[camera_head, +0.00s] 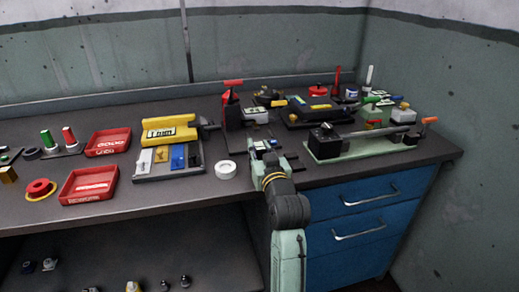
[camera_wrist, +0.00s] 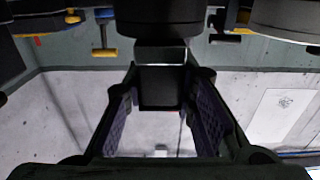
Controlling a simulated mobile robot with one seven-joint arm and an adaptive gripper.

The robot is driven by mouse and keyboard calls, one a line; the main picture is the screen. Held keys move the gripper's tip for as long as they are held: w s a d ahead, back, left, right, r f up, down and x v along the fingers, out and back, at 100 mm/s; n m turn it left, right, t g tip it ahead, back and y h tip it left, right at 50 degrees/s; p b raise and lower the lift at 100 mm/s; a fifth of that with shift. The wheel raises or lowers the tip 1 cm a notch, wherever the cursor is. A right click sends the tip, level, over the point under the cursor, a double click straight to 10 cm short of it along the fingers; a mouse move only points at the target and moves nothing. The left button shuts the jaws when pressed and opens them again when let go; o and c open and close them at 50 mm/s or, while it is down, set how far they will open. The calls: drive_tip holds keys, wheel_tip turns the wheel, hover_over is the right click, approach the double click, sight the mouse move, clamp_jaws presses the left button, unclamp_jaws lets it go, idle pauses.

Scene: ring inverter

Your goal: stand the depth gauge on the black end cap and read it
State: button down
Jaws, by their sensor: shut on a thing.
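My gripper (camera_head: 262,160) is at the front edge of the bench, right of the white ring. In the wrist view its two fingers (camera_wrist: 162,115) stand on either side of a dark, blocky piece (camera_wrist: 160,88) with a grey band, and are shut on it. This piece seems to be the depth gauge; its reading cannot be seen. A wide black round part (camera_wrist: 158,14) lies in line with it at the top of the wrist view. It may be the black end cap, and I cannot tell whether the two touch. In the head view my gripper largely hides this spot.
A white ring (camera_head: 226,170) and a grey tray (camera_head: 170,178) of coloured pieces lie left of my gripper. A green fixture with a long bar (camera_head: 372,144) stands to the right. Red trays (camera_head: 88,185) are farther left. A red-handled press (camera_head: 233,108) stands behind.

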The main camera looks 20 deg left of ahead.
drive_tip(key=c, duration=1.2)
unclamp_jaws()
drive_tip(key=shift+c, duration=0.2)
drive_tip(key=shift+s+d+f, duration=0.1)
